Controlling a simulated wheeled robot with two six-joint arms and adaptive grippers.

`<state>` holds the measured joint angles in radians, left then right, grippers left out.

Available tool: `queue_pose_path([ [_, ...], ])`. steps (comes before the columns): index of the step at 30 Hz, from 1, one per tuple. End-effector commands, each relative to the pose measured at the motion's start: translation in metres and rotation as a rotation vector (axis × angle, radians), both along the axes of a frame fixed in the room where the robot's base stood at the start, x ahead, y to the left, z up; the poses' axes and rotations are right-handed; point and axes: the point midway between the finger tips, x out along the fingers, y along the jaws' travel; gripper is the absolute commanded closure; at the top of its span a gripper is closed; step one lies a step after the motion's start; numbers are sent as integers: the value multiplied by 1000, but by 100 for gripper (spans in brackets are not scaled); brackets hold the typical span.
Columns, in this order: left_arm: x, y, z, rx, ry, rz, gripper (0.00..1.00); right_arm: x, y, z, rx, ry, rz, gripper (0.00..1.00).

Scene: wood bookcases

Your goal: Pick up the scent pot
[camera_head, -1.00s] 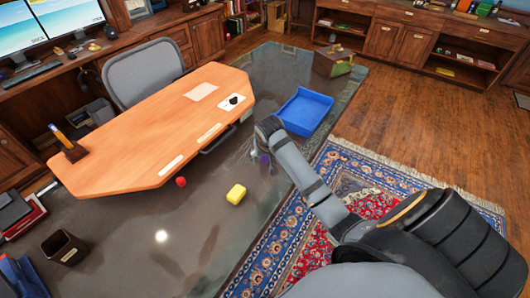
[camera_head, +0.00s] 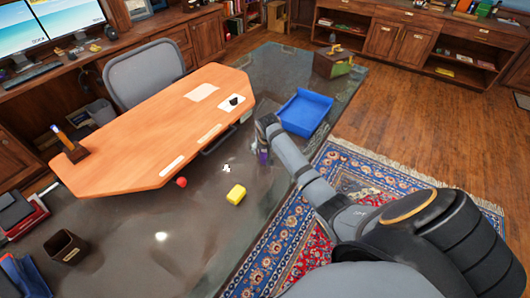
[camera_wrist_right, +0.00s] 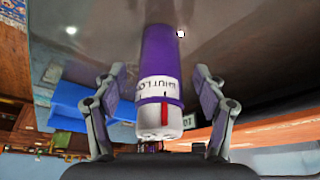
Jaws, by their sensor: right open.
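A purple cylinder with a white lettered band and a pale end (camera_wrist_right: 160,85), which I take to be the scent pot, fills the middle of the right wrist view. It lies between the two fingers of my right gripper (camera_wrist_right: 158,100), which are spread with a gap on each side of it. In the head view my right gripper (camera_head: 262,143) hangs over the grey glossy surface, with a bit of the purple cylinder (camera_head: 263,157) showing by it. The rest of it is hidden by the gripper. My left gripper is not in view.
A blue tray (camera_head: 305,112) is just right of the gripper. An orange wooden desktop (camera_head: 150,135) stands close by. A dark bin (camera_head: 66,247) is at lower left.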

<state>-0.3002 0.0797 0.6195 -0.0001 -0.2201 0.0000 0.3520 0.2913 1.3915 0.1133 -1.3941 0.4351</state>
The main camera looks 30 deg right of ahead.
Motion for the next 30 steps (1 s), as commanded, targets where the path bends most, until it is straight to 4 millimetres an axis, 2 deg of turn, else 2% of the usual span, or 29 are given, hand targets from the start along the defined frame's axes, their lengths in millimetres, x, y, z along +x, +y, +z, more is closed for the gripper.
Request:
queue_pose_path([
  [4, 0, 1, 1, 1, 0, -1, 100, 7, -4, -18, 0, 1, 0, 29],
  [12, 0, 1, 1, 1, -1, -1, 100, 8, -4, -21, -1, -1, 1, 30],
  [26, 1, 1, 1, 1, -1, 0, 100, 7, -4, -21, 0, 0, 1, 93],
  [30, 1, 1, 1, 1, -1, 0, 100, 8, -4, -21, -1, -1, 1, 95],
])
